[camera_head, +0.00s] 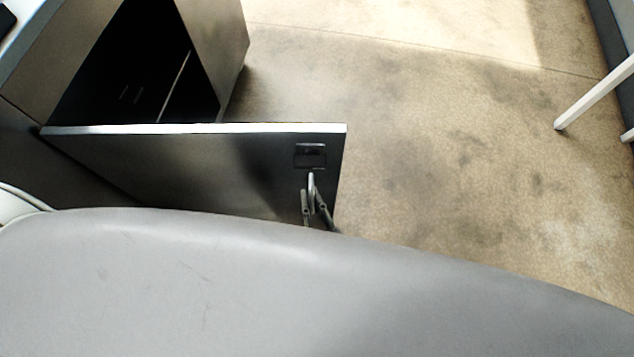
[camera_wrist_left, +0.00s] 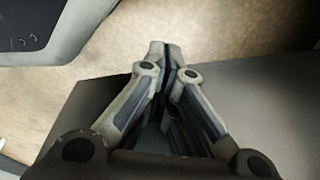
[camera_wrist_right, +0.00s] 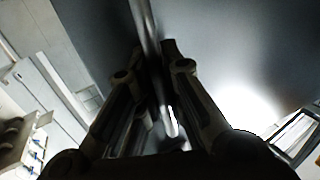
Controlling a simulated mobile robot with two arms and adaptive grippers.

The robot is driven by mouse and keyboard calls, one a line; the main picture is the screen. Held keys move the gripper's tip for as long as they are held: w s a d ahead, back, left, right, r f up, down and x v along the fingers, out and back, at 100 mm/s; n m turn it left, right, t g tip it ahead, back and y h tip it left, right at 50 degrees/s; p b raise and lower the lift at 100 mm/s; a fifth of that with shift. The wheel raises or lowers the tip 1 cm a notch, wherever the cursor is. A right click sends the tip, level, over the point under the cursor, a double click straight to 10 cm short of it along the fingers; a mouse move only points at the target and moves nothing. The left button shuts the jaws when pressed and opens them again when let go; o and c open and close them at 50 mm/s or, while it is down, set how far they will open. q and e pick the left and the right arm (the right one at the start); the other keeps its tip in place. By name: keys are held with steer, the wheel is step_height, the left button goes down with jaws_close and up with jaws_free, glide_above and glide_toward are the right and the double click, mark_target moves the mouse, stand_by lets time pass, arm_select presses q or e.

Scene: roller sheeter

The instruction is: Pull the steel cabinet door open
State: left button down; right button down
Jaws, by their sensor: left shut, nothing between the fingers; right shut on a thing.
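The steel cabinet (camera_head: 222,45) stands at the upper left of the head view, with its dark interior (camera_head: 125,85) showing. Its steel door (camera_head: 200,165) is swung well out from the opening, with its bright top edge toward the cabinet. A bar handle (camera_head: 311,185) sits near the door's free end, below a small black latch (camera_head: 310,155). My right gripper (camera_head: 315,208) is shut on the handle; in the right wrist view the bar (camera_wrist_right: 143,25) runs between its fingers (camera_wrist_right: 155,52). My left gripper (camera_wrist_left: 166,50) is shut and empty, seen only in the left wrist view.
Open floor (camera_head: 430,150) lies to the right of the door. A white leg (camera_head: 595,100) of some furniture stands at the far right. A large grey surface across the bottom hides the lower part of the door and most of my right arm.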

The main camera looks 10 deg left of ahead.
arm_select(q)
steer(key=shift+s+f, duration=0.3)
steer(key=shift+s, duration=0.15)
arm_select(e)
steer(key=shift+s+d, duration=0.1)
steer(key=shift+s, duration=0.65)
steer(key=c, duration=1.5)
jaws_free()
steer(key=shift+c, duration=0.2)
steer(key=shift+s, duration=0.1)
steer(key=v, duration=1.2)
steer(key=shift+f, duration=0.1)
